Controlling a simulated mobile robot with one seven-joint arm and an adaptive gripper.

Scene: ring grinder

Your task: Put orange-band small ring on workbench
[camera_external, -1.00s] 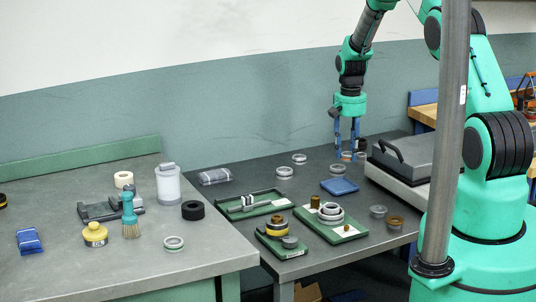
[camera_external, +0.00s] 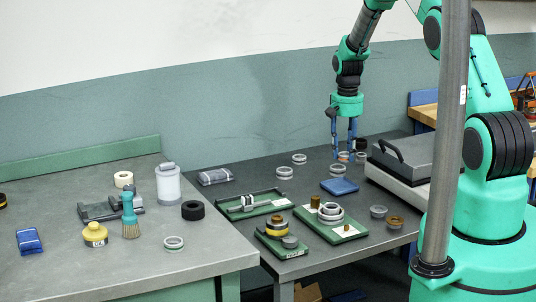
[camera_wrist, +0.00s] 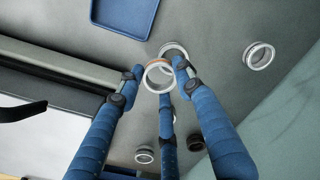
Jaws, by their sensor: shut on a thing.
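The orange-band small ring (camera_wrist: 158,76) is a pale metal ring with an orange stripe, between my fingertips in the wrist view. My gripper (camera_wrist: 155,82) has blue fingers and is shut on this ring, which looks tilted. In the external view my gripper (camera_external: 343,155) is low over the back right of the dark table (camera_external: 240,180), with the ring (camera_external: 344,157) at its fingertips. I cannot tell whether the ring clears the surface. A grey workbench top (camera_external: 120,260) stands at the left.
Another ring (camera_wrist: 172,48) is close beyond the held one. A pale ring (camera_wrist: 258,56) is to the right. A blue tray (camera_external: 339,186), a grey lidded machine (camera_external: 405,160) and green trays (camera_external: 335,235) crowd the table.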

